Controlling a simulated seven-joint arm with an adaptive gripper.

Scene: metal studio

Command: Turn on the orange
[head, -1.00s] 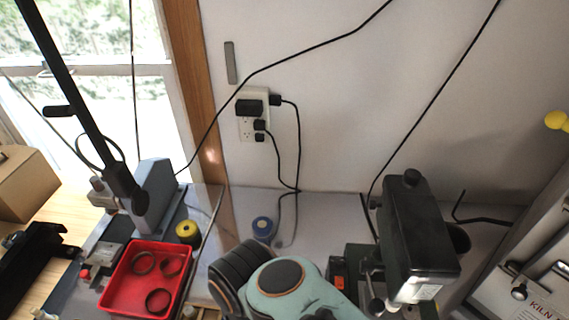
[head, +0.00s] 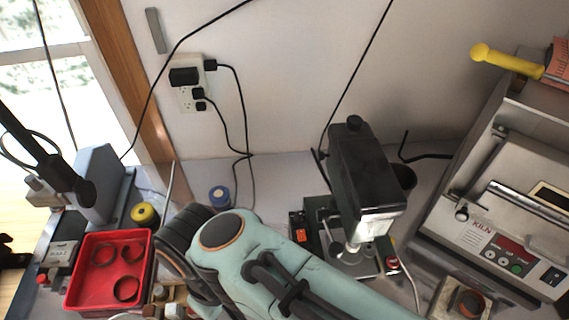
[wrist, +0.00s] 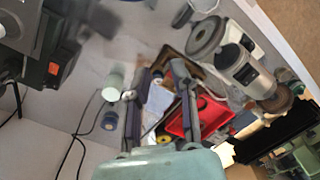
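An orange switch (head: 299,235) sits on the dark base at the left of a black bench machine (head: 365,180) in the head view. Its on or off position is too small to tell. My teal arm crosses the bottom of the head view, below and left of the switch; my gripper is not visible there. In the wrist view my gripper (wrist: 160,68) has its two fingers apart, with nothing held between them. A dark machine (wrist: 45,55) shows at the upper left of that view.
A red tray (head: 85,280) with several dark rings lies at left; it shows in the wrist view (wrist: 210,112). A yellow roll (head: 144,214) and blue roll (head: 219,196) stand nearby. A grey kiln (head: 500,220) with a control panel stands at right. Cables hang from a wall outlet (head: 190,85).

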